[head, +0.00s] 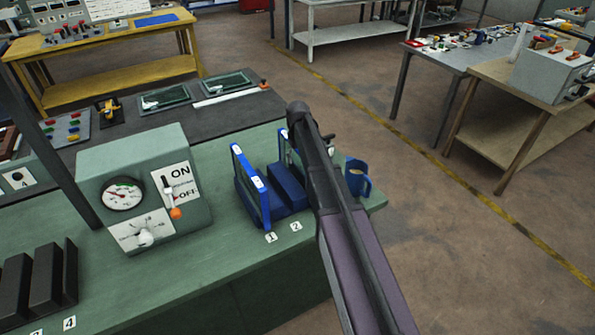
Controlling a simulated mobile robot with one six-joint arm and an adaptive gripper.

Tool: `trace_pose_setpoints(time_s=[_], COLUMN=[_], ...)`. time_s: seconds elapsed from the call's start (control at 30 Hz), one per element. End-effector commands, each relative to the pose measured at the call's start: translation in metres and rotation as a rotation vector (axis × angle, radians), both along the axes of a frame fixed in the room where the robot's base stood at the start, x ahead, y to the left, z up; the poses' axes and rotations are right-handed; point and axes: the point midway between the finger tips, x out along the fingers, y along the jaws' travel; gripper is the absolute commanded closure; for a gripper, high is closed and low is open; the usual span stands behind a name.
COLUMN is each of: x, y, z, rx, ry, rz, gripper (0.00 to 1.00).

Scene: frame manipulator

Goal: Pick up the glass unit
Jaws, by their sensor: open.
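A blue-framed panel (241,170), which looks like a glass unit, stands upright in slot 1 of a blue holder (288,187) on the green bench. My arm reaches in from the lower right and passes over the right side of the holder. My gripper (328,140) is open and largely hidden by the arm, close to the second panel. I cannot tell whether it touches that panel.
A grey-green control box (145,185) with a gauge and an ON/OFF lever stands left of the holder. Black blocks (45,275) stand at the lower left. The bench front is clear.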

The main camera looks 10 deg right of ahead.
Motion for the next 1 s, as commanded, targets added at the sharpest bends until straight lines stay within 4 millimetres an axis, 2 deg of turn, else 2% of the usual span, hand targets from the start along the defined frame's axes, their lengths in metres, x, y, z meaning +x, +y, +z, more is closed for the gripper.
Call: trace_pose_setpoints(time_s=[0.5,0.73,0.77,1.0], x=[0.0,0.0,0.0,-0.0001], y=[0.0002,0.0003,0.0003,0.0003], z=[0.0003,0.0003,0.0003,0.0005], rx=[0.0,0.0,0.0,0.0], ry=[0.0,0.0,0.0,0.0], rz=[0.0,0.0,0.0,0.0], gripper=[0.29,0.97,1.0,1.0])
